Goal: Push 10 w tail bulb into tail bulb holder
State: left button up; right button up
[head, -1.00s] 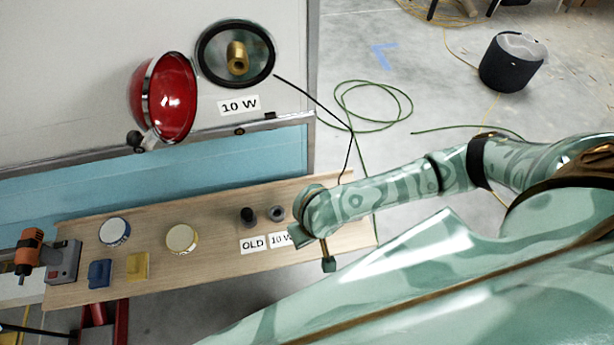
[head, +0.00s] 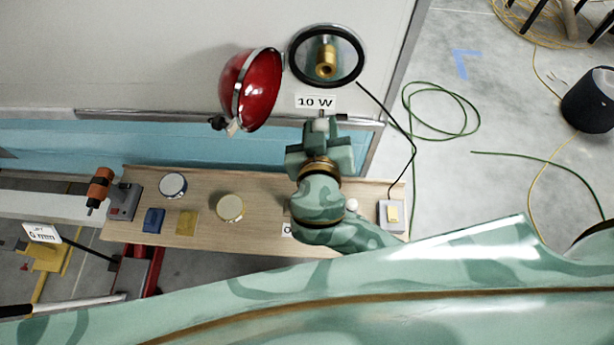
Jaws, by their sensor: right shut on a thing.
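The tail bulb holder (head: 326,62) is a brass socket inside a round, black-rimmed lamp housing on the camper wall. A "10 W" label (head: 316,102) is below it. My right gripper (head: 321,124) is just below this label, its fingers pointing up toward the housing. It is shut on a small pale thing (head: 320,125), probably the 10 W tail bulb, mostly hidden by the fingers. The gripper is apart from the socket in the picture. My left gripper is not in view.
The red lens (head: 252,88) hangs open left of the housing. A black cable (head: 398,122) runs down from the housing. The wooden shelf (head: 265,238) holds two round lids, blue and yellow pieces, and a switch box (head: 392,215) at right. My arm hides part of the shelf.

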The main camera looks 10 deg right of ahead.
jog(key=r, duration=0.1)
jog(key=r+t, duration=0.1)
jog(key=shift+w+d+r, duration=0.15)
jog(key=shift+d+r, duration=0.15)
jog(key=shift+r+t+h, duration=0.15)
jog(key=shift+t+h, duration=0.25)
jog(key=shift+t, duration=0.6)
jog(key=shift+a, duration=0.1)
jog(key=shift+b, duration=0.3)
jog(key=shift+b+x, duration=0.8)
jog(key=shift+x, duration=2.15)
jog(key=shift+b, duration=0.65)
jog(key=shift+b+x, duration=0.4)
jog(key=shift+x, duration=1.35)
